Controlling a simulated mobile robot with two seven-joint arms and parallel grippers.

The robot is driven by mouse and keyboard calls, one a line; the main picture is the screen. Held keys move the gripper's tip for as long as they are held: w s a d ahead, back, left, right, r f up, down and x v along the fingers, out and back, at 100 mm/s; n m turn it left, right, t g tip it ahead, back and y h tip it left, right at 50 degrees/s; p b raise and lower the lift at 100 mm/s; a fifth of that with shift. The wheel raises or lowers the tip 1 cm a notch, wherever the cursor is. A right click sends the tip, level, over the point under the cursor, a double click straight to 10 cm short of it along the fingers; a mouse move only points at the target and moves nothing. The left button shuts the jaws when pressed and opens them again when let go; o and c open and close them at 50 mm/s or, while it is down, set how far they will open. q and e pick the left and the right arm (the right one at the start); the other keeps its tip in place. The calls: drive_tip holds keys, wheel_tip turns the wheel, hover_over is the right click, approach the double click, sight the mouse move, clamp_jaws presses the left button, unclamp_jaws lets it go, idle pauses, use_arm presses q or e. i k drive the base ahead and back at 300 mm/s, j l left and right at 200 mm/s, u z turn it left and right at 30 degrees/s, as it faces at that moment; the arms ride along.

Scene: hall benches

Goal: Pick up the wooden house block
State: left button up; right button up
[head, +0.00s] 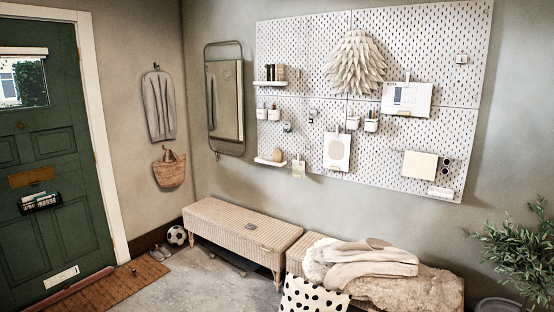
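I cannot make out a wooden house block for certain in the head view. A small flat grey item (251,225) lies on top of the left wicker bench (215,214); it is too small to tell what it is. A tiny dark object (134,271) shows near the doormat and is also too small to name. Neither of my grippers is in view.
A right bench (440,284) bears a fleece and folded clothing (362,260). A spotted bag (312,294) stands before it. A football (177,236) and shoes (160,252) lie near the corner. A plant (520,250) stands at right. Grey floor (205,285) is open.

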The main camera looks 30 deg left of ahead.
sight(276, 154)
drive_tip(key=i+j+u, duration=1)
drive_tip(key=i+u, duration=0.35)
drive_tip(key=i+j+u, duration=0.1)
drive_tip(key=i+u, duration=0.3)
drive_tip(key=i, duration=0.35)
drive_tip(key=i+l+u, duration=0.15)
drive_tip(key=i+u, duration=0.3)
drive_tip(key=i, duration=0.3)
drive_tip(key=i+j, duration=0.1)
drive_tip(key=i, duration=0.65)
drive_tip(key=i+j, duration=0.1)
drive_tip(key=i, duration=0.7)
drive_tip(key=i+l+z, duration=0.1)
drive_tip(key=i+z, duration=0.7)
drive_tip(key=i+j+z, duration=0.1)
drive_tip(key=i+z, duration=0.3)
drive_tip(key=k, duration=0.05)
